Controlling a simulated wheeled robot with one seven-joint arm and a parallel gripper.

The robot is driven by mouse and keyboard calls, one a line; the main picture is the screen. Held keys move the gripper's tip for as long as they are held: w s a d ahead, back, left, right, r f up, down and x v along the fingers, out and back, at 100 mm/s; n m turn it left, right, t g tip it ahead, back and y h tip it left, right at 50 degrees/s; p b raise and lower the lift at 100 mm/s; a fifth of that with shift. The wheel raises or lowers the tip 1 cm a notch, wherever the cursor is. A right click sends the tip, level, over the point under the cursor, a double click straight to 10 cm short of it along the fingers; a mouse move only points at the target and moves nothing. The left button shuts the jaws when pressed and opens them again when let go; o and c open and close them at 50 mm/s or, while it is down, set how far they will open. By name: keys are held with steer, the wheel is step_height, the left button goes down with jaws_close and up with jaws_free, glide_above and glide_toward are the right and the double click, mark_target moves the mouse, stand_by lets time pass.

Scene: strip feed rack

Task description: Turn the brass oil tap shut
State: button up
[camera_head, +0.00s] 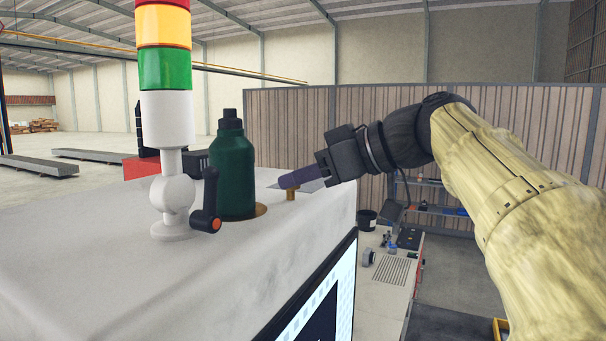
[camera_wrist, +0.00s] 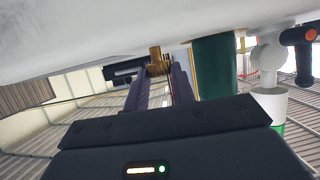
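The brass oil tap (camera_head: 290,193) stands upright on the white top of the machine, right of a dark green bottle (camera_head: 235,170). My gripper (camera_head: 286,181) reaches in from the right, its purple fingers sloping down to the tap's top. In the wrist view the tap (camera_wrist: 155,54) hangs from the white surface, as the picture is turned over. The two fingers of my gripper (camera_wrist: 162,76) stand apart there, with the tap's brass head between or just beyond their tips. I cannot tell whether they touch it. The fingers partly hide the tap's head.
The green bottle stands close left of the tap. A signal tower (camera_head: 166,90) and a black handle with an orange end (camera_head: 207,205) stand further left. The machine's white top (camera_head: 90,260) is clear in front. A screen (camera_head: 318,310) is on its side.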

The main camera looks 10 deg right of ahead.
steer(key=c, duration=0.3)
steer(key=shift+c, duration=0.2)
steer(key=shift+s+f+m+t+b, duration=0.1)
steer(key=shift+m+t+b, duration=0.4)
steer(key=shift+b, duration=0.3)
steer(key=shift+a+t+h+b, duration=0.1)
steer(key=shift+t+h+b, duration=0.25)
steer(key=shift+h, duration=0.15)
steer(key=m+b, duration=0.1)
steer(key=m+t+h+b, duration=0.1)
steer(key=shift+s+a+m+t+h, duration=0.2)
steer(key=shift+s+m+t+h, duration=0.05)
steer(key=shift+m+h, duration=0.05)
steer(key=m+h, duration=0.1)
steer(key=m+t+h, duration=0.2)
steer(key=shift+s+a+r+h, duration=0.1)
steer(key=shift+a+r+h, duration=0.1)
steer(key=shift+r+h, duration=0.1)
steer(key=m+h, duration=0.1)
steer(key=m+h+p, duration=0.1)
steer(key=shift+a+m+t+h, duration=0.2)
steer(key=shift+m+t+h, duration=0.2)
steer(key=shift+m+h+p, duration=0.4)
steer(key=shift+m+h, duration=0.1)
steer(key=shift+a+f, duration=0.1)
